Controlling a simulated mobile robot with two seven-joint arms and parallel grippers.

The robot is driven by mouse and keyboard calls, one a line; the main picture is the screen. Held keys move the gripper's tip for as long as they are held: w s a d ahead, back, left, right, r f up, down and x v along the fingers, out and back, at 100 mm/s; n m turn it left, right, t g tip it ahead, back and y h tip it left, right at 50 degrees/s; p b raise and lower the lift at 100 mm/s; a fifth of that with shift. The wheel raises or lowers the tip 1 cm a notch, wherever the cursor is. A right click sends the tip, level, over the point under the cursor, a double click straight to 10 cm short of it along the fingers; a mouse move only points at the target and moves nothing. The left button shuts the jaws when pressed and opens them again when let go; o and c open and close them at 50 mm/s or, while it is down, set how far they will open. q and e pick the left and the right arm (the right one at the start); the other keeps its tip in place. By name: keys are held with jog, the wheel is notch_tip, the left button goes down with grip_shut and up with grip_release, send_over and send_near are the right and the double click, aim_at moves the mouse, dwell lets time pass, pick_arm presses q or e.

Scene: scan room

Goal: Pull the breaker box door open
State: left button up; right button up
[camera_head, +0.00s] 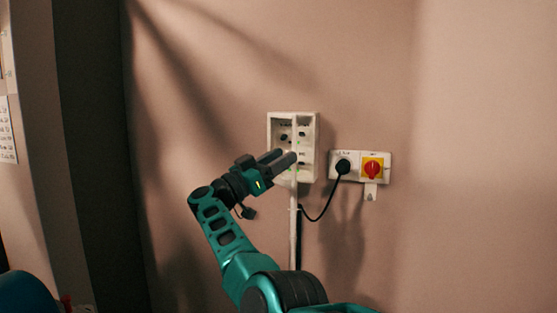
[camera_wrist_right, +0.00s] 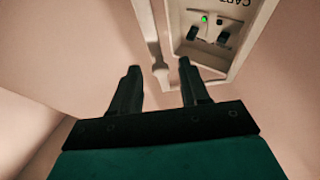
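The breaker box (camera_head: 311,147) is a pale box on the wall in the middle of the head view. Its recessed front shows black switches and small green lights. My right gripper (camera_head: 283,160) is in front of its lower left part and hides some of it. In the right wrist view the box (camera_wrist_right: 238,73) is at the upper right, beyond the fingers, with a green light and upside-down lettering. A pale strip (camera_wrist_right: 150,30) runs along its left side; I cannot tell whether it is the door's edge. My left gripper is not in view.
Right of the box is a wall socket plate with a black plug (camera_head: 343,166) and a red and yellow rotary switch (camera_head: 372,168). The plug's black cable hangs in a loop below the box. A pale conduit (camera_head: 293,225) runs down the wall. The wall farther right is bare.

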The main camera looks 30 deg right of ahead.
jog(key=b+v, duration=0.9)
jog(key=v, duration=0.4)
jog(key=shift+s, duration=0.1)
jog(key=shift+c, duration=0.3)
